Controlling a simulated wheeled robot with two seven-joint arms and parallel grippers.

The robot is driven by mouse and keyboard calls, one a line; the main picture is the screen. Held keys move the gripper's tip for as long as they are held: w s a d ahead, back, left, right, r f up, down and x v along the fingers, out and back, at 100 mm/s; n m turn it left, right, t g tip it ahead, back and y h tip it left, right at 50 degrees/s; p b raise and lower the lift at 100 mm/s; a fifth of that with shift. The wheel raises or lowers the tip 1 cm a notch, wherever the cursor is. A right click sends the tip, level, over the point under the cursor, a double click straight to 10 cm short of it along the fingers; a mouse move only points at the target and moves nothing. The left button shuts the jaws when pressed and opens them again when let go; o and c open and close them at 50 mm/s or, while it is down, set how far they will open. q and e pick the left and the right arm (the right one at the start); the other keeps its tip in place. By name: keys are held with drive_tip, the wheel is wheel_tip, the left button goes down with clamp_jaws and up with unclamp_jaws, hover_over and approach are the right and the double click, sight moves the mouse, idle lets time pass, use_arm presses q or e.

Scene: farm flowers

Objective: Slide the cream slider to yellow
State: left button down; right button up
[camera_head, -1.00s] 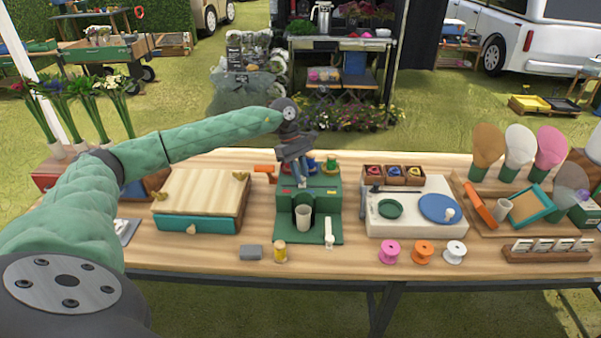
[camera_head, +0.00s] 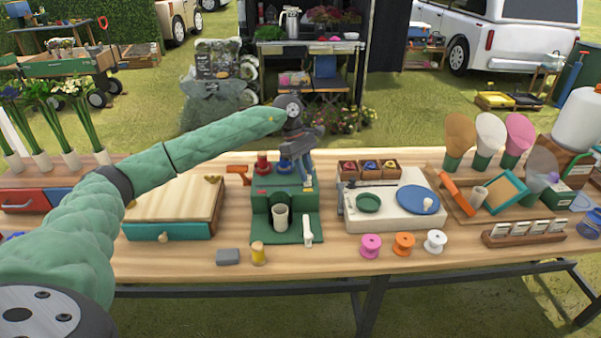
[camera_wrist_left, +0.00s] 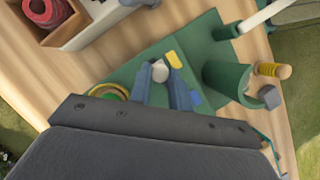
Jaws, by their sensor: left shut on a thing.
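The cream slider is a small pale knob (camera_wrist_left: 160,71) between my left fingertips in the left wrist view. A yellow mark (camera_wrist_left: 174,60) lies close beside it, and a blue mark (camera_wrist_left: 195,98) lies lower, by the right finger. My left gripper (camera_head: 303,178) is shut on the slider at the top of the green machine (camera_head: 270,203); it also shows in the left wrist view (camera_wrist_left: 163,78). My right gripper is in neither view.
A wooden box (camera_head: 175,200) is left and a cream board (camera_head: 395,215) right.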

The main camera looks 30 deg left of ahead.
use_arm(q)
drive_tip(key=shift+d, duration=0.1)
drive_tip(key=c, duration=1.3)
unclamp_jaws()
drive_tip(key=shift+w+d, duration=0.15)
drive_tip(key=shift+w, duration=0.05)
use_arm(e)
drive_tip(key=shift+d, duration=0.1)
use_arm(q)
drive_tip(key=shift+a+r, duration=0.25)
drive_tip(key=shift+r, duration=0.15)
drive_tip(key=shift+b+v, duration=1.05)
drive_tip(key=shift+v, duration=2.45)
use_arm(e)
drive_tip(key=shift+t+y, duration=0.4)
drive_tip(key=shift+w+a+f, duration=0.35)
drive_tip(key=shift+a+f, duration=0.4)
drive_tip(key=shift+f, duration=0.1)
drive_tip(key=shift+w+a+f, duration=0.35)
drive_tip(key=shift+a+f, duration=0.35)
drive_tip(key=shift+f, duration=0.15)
use_arm(q)
drive_tip(key=shift+f, duration=0.1)
